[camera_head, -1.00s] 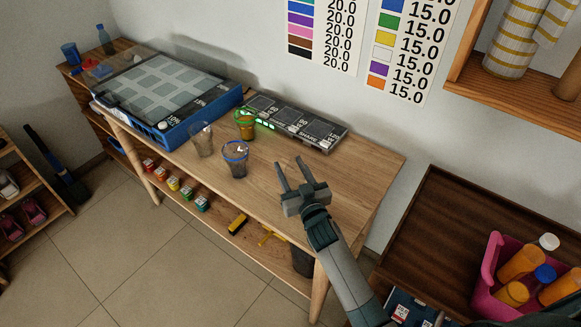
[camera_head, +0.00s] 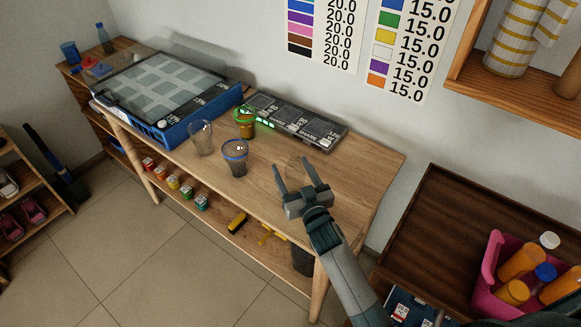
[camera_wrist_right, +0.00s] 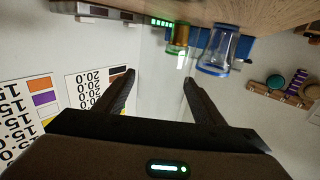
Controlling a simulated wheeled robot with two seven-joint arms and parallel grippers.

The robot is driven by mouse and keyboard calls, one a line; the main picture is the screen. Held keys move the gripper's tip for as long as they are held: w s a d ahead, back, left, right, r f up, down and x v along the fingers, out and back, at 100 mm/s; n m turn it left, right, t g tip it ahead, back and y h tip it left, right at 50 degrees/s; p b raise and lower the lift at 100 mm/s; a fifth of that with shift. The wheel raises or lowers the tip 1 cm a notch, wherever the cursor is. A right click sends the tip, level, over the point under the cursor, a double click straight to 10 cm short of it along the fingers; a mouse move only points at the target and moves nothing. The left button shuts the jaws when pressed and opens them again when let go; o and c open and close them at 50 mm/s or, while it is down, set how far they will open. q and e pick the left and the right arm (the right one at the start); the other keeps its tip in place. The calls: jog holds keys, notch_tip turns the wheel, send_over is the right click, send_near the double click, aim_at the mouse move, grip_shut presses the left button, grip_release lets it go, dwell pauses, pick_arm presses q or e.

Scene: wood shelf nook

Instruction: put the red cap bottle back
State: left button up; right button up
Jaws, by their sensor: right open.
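I cannot pick out a bottle with a clearly red cap. A pink crate (camera_head: 484,284) at the right holds several orange bottles; the caps I can make out are white (camera_head: 549,240) and blue (camera_head: 544,273). My right gripper (camera_head: 290,164) is open and empty over the right part of the wooden table (camera_head: 365,170). In the right wrist view its two fingers (camera_wrist_right: 158,78) are spread with nothing between them. My left gripper is not in view.
Blue-rimmed (camera_head: 235,157), green-rimmed (camera_head: 244,122) and clear (camera_head: 201,139) cups stand on the table near scales (camera_head: 297,122). A blue tray unit (camera_head: 163,97) is at its left. Small colored-lid jars (camera_head: 173,182) line the lower shelf. The dark tabletop (camera_head: 440,215) has free room.

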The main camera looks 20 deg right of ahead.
aim_at(299, 183)
jog(key=s, duration=0.3)
jog(key=s+b, duration=0.1)
jog(key=s, duration=0.3)
jog(key=s+b, duration=0.1)
jog(key=s, duration=0.2)
jog(key=shift+s+d, duration=0.35)
jog(key=shift+d, duration=0.05)
